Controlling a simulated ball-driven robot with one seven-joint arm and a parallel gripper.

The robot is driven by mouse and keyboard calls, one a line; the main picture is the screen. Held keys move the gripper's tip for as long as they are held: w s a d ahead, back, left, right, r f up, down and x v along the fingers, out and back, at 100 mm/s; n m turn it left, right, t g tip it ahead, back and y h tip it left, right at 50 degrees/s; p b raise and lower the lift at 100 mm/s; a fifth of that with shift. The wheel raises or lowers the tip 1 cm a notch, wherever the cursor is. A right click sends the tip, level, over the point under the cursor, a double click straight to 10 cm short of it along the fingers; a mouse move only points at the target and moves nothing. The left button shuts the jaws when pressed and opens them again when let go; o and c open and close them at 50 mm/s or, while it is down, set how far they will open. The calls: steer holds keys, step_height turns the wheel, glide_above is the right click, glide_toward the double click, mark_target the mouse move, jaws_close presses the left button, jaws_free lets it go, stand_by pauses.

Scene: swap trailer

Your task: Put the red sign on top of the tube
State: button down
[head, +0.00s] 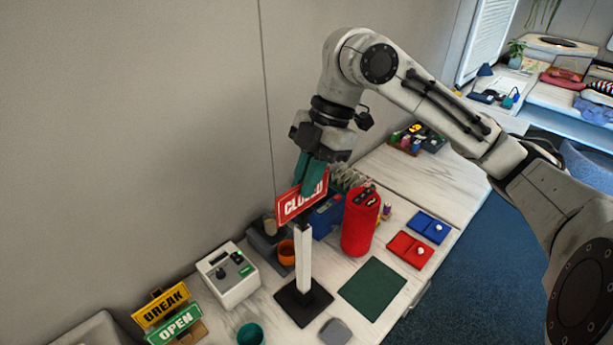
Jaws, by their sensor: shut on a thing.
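The red sign (291,206) reads "CLOSED" in white; its right part is covered by my gripper's fingers. My gripper (314,186) points down and is shut on the red sign. The tube (303,255) is a white upright post on a dark square base (303,302). The sign is at the top end of the tube in this view. I cannot tell whether the sign touches the tube or is slightly above or in front of it.
A white box device (228,275) is left of the tube. A red cylinder (358,228) is close on its right. A green mat (373,290) lies flat at right.

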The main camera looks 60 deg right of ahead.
mark_target(307, 199)
steer(key=shift+f, duration=0.3)
stand_by(0.4)
steer(key=shift+f+b, duration=0.35)
steer(key=shift+b, duration=0.1)
steer(key=shift+f+b, duration=1.1)
steer(key=shift+f, duration=0.25)
stand_by(1.1)
steer(key=shift+s, duration=0.1)
steer(key=c, duration=0.6)
jaws_free()
steer(key=shift+w+a+r+p+v, duration=0.1)
steer(key=shift+a+p+v, duration=0.05)
steer(key=shift+p+v, duration=1.2)
steer(key=shift+w+a+r+p+v, duration=0.15)
steer(key=shift+p+v, duration=0.85)
steer(key=shift+v, duration=0.6)
steer(key=shift+a+f+p+v, duration=0.1)
steer(key=shift+a+p+v, duration=0.1)
steer(key=shift+p+v, duration=1.15)
steer(key=shift+r, duration=0.15)
